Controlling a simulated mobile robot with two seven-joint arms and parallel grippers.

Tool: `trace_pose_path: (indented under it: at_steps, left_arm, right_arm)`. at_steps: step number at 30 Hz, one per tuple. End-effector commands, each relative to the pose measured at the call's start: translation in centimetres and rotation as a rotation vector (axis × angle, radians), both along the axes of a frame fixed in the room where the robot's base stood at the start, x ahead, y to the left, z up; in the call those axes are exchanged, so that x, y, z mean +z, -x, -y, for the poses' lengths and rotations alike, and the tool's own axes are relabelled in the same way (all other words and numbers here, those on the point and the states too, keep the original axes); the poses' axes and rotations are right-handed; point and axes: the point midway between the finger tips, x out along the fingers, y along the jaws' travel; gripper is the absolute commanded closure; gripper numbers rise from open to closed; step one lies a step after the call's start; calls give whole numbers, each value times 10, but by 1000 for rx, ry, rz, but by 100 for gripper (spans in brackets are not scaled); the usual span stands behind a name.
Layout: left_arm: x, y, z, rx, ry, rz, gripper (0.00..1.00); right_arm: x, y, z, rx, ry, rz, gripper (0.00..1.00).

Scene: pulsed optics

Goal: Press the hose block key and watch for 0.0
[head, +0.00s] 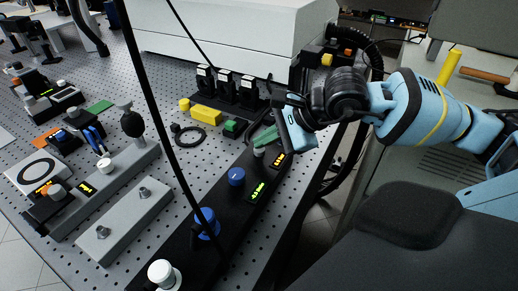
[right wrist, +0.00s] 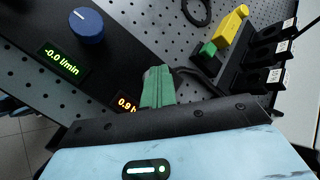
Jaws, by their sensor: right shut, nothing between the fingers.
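A long black block (head: 218,226) carries blue knobs, pale round caps and two small displays; I take it as the hose block. Its green display (head: 258,192) reads -0.0 l/min in the right wrist view (right wrist: 62,60). An orange display (head: 279,160), partly hidden in the right wrist view (right wrist: 127,104), starts with 0.9. A green piece (head: 265,137) is at the block's far end, also in the right wrist view (right wrist: 158,88). My right gripper (head: 300,146) is shut and empty, just right of it; contact is unclear. I cannot tell which part is the key. My left gripper is not in view.
A blue knob (head: 237,176) stands beside the green display, and a larger one (head: 206,222) is nearer. Black mounts (head: 225,86) and a yellow block (head: 206,114) stand behind. A thin dark cable crosses the view. The perforated table ends at the right.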

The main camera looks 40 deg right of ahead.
Motion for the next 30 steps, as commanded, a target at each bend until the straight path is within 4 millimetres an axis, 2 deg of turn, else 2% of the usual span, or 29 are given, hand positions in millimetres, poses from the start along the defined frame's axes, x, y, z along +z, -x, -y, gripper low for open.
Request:
trace_pose_path:
  at_steps: [8, 21, 30]
  left_arm:
    - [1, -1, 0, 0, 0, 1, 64]
    - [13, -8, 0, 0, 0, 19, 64]
    - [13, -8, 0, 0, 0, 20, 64]
  right_arm:
    - [0, 0, 0, 0, 1, -4, 100]
    - [21, 0, 0, 0, 1, 0, 100]
    - [21, 0, 0, 0, 1, -1, 100]
